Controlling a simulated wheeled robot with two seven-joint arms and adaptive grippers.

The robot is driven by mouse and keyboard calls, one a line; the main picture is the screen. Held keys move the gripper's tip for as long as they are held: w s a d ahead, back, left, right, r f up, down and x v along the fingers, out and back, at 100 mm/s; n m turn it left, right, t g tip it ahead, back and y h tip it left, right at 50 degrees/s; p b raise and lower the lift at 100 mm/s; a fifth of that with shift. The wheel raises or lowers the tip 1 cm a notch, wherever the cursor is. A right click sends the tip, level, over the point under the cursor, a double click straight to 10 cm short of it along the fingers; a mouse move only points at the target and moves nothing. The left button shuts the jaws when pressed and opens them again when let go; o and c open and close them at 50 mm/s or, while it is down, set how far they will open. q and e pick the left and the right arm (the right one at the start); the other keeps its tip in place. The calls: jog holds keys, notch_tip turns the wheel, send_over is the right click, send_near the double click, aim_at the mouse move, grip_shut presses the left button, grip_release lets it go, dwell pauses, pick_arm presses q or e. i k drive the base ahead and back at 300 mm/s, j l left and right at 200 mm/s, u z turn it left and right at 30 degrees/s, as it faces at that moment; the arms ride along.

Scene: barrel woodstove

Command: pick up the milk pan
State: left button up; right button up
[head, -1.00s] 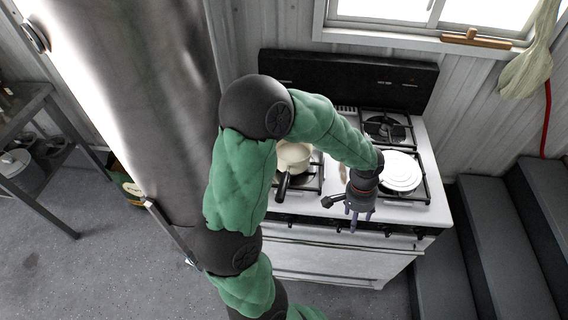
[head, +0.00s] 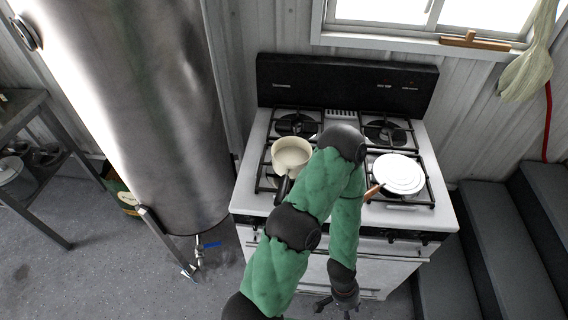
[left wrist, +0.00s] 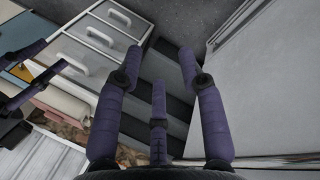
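The milk pan (head: 292,153) is a cream pot with a dark handle, standing upright on the left front burner of the stove in the head view. My left arm reaches across in front of the stove and hides part of the pan's handle side. My left gripper (head: 339,303) is low in front of the oven, below and apart from the pan. In the left wrist view its purple fingers (left wrist: 160,75) are spread with nothing between them. Purple fingers of my right gripper (left wrist: 35,72) show spread at that view's left edge. The pan is not seen in the left wrist view.
The white stove (head: 250,190) also bears a white-topped pan (head: 398,173) with a wooden handle at its right front. A tall metal tank (head: 150,110) stands close on the left. Dark steps (head: 505,235) rise on the right. The back burners are clear.

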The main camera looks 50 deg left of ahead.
aim_at(290, 154)
jog(key=i+u, duration=0.1)
jog(key=u, duration=0.8)
jog(key=i+l+u, duration=0.1)
jog(key=u, duration=0.3)
jog(key=l+u, duration=0.1)
jog(key=u, duration=0.35)
jog(key=i, duration=0.05)
